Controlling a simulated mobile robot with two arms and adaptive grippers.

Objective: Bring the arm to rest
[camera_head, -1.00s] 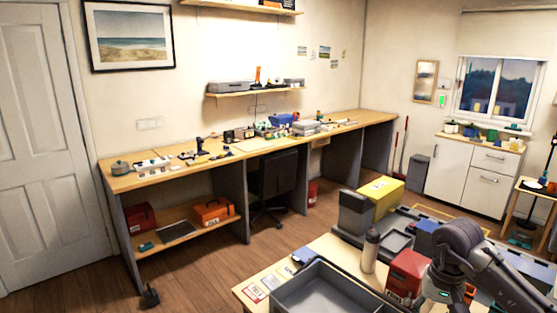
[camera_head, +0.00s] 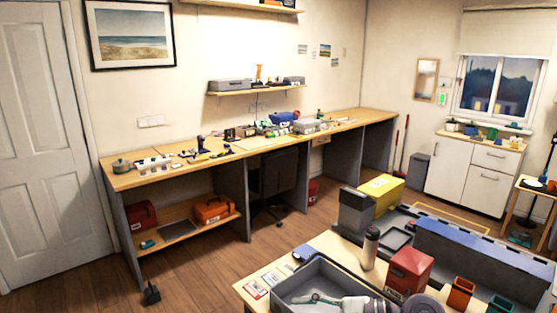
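One of my arms (camera_head: 420,304), purple-grey and white, shows at the bottom edge of the head view. It appears to be my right arm. Its pale end section lies over the grey open tray (camera_head: 262,289) at the front of the near table. Part of the gripper (camera_head: 296,300) seems to show there as a small pale shape low over the tray. Its fingers are too small and cut off to read, and I see nothing clearly held. My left gripper is not in view.
The near table holds a dark flask (camera_head: 370,248), a red box (camera_head: 409,273), an orange bin (camera_head: 460,293), a yellow box (camera_head: 381,193) and a long blue-topped grey block (camera_head: 475,255). A long workbench (camera_head: 185,170) runs along the wall. Open floor lies between them.

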